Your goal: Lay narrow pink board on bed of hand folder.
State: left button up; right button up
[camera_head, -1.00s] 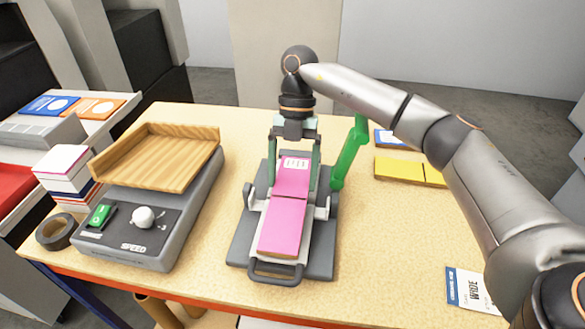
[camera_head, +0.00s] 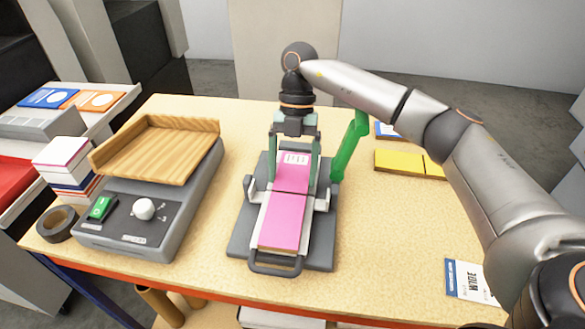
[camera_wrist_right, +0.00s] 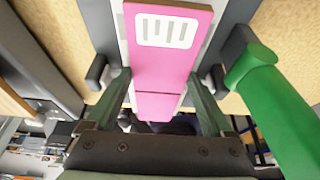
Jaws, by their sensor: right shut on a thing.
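The narrow pink board (camera_head: 282,219) has a crease across it and a white label at its far end. It lies lengthwise over the bed of the hand folder (camera_head: 240,250), between the folder's side guides. My right gripper (camera_head: 294,172) straddles the board's far half from above, shut on its two long edges. The right wrist view shows the pink board (camera_wrist_right: 165,62) between the fingers, label toward the top. The folder's green lever (camera_head: 350,147) stands upright just right of the gripper. Whether the board's underside touches the bed everywhere is hidden. My left gripper is not in view.
A grey machine with a wooden tray (camera_head: 160,155) and a speed knob stands on the left. Yellow boards (camera_head: 400,163) lie at the back right and a printed card (camera_head: 466,279) at the front right. The table right of the folder is mostly clear.

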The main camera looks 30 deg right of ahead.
jog(key=o, duration=1.1)
jog(key=v, duration=0.5)
jog(key=shift+w+r, duration=0.15)
jog(key=shift+r, duration=0.05)
jog(key=p+v, duration=0.1)
jog(key=v, duration=0.6)
jog(key=shift+p, duration=0.35)
